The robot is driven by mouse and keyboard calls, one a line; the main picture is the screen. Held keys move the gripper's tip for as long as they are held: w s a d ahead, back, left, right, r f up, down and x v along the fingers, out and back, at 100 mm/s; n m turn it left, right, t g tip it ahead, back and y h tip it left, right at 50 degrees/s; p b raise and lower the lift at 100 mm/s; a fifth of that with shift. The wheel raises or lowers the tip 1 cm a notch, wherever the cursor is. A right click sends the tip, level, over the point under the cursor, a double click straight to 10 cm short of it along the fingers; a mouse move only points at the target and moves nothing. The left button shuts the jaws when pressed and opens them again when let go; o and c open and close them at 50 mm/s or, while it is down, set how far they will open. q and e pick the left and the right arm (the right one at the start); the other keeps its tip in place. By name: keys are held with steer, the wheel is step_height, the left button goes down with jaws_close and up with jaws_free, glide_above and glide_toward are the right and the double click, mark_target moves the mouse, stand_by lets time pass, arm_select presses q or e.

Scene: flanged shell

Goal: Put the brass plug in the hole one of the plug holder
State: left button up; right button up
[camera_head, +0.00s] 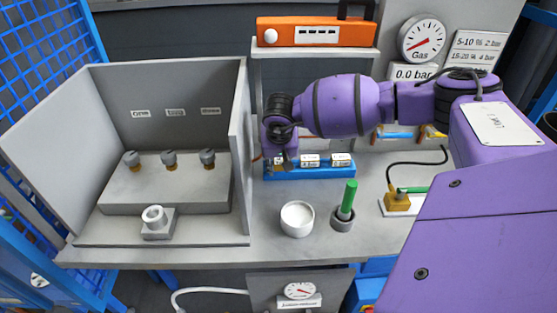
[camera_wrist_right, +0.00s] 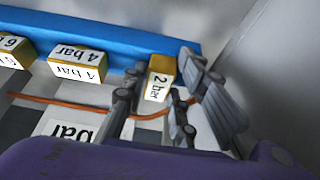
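Three grey-capped pieces with brass-coloured lower parts (camera_head: 169,160) stand in a row on a grey raised block (camera_head: 165,196) inside the open grey box. Small labels are on the wall behind them; the left one seems to read "one". I cannot tell which piece is the brass plug, or see any hole clearly. My right gripper (camera_head: 285,155) is lowered at the left end of a blue rack (camera_head: 310,173). In the right wrist view its fingers (camera_wrist_right: 162,64) are apart, either side of a brass-sided block marked "2 bar" (camera_wrist_right: 158,88); contact is unclear. My left gripper is out of view.
A light flanged part (camera_head: 154,219) sits at the box's front. A white round cup (camera_head: 297,218) and a green rod in a grey holder (camera_head: 345,206) stand mid-table. The box's right wall (camera_head: 240,150) rises close beside my right gripper.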

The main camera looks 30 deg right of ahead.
steer(key=shift+o, duration=1.3)
steer(key=shift+a+r, duration=0.1)
steer(key=shift+r, duration=0.4)
steer(key=v, duration=1.1)
steer(key=shift+s, duration=0.15)
